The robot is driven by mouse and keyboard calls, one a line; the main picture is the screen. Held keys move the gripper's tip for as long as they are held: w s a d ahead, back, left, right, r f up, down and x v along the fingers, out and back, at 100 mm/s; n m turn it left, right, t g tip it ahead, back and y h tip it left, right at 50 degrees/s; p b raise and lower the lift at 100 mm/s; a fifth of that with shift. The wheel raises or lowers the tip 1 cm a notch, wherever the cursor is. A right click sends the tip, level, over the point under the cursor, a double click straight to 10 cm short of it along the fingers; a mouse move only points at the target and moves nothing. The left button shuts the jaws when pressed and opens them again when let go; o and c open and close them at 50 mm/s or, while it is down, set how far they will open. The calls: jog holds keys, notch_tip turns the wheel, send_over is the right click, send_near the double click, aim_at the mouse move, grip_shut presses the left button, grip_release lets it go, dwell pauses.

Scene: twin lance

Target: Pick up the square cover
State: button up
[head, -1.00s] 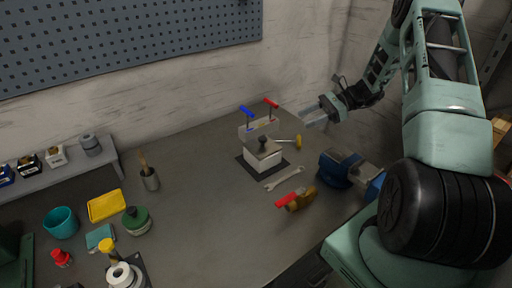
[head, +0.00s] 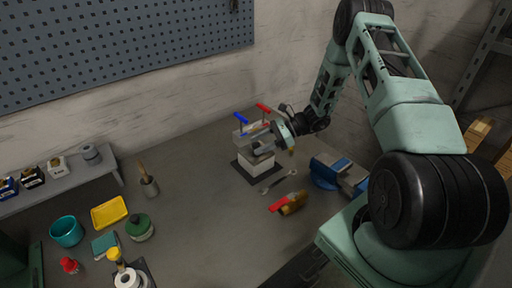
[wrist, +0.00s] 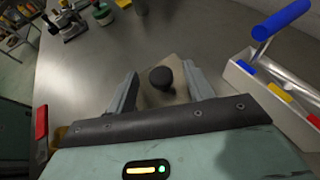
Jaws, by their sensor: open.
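The square cover is a flat grey-tan plate with a round black knob (wrist: 161,77); its plate (wrist: 158,97) shows in the wrist view. In the head view the cover is largely hidden by my gripper (head: 264,146), above the white square box (head: 258,166). My gripper is open. In the wrist view its two fingers (wrist: 162,92) lie on either side of the knob, over the plate, with a gap on each side. Whether the fingertips touch the plate, I cannot tell.
A pale holder (wrist: 268,85) with blue and red T-handles (head: 241,118) stands close behind the box. A wrench (head: 279,181), a red-handled hammer (head: 288,203) and a blue vise (head: 335,173) lie in front and to the right. The bench's middle is clear.

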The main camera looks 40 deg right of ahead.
jog(key=shift+x, duration=0.8)
grip_shut()
jog(key=shift+w, duration=0.1)
